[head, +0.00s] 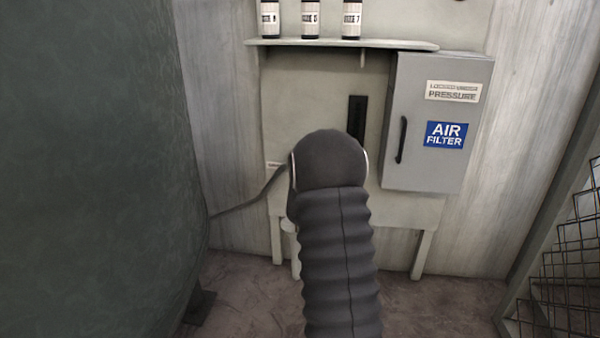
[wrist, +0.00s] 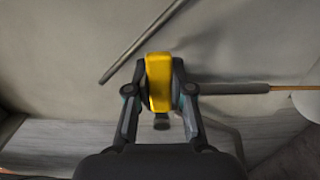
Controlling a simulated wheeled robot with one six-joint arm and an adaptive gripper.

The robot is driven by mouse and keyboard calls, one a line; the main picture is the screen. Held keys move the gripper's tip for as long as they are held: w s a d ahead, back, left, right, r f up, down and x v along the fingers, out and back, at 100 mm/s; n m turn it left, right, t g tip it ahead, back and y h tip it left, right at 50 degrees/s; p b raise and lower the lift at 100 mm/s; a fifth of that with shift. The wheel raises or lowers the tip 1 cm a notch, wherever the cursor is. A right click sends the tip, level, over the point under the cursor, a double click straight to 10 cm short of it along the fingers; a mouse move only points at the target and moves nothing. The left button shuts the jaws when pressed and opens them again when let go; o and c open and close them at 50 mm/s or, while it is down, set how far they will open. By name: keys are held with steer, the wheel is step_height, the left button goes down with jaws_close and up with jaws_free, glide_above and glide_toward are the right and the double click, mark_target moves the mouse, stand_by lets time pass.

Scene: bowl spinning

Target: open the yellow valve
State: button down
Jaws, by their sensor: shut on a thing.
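The yellow valve (wrist: 158,80) shows in the wrist view as a rounded yellow handle, upright in the picture. My gripper (wrist: 159,98) has a dark finger on each side of the handle and is shut on it. A dark round piece shows just below the handle between the fingers. In the head view my dark ribbed arm covers the middle, and both the valve and my gripper are hidden behind it.
A grey cabinet (head: 477,125) labelled AIR FILTER stands right of my arm. A shelf (head: 345,43) with labelled bottles is above. A large green rounded body (head: 90,170) fills the left. A wire mesh (head: 575,250) stands at the right. A grey pipe (wrist: 230,89) runs right from the valve.

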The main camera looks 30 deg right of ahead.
stand_by(0.4)
steer(key=c, duration=1)
jaws_free()
steer(key=v, duration=1.2)
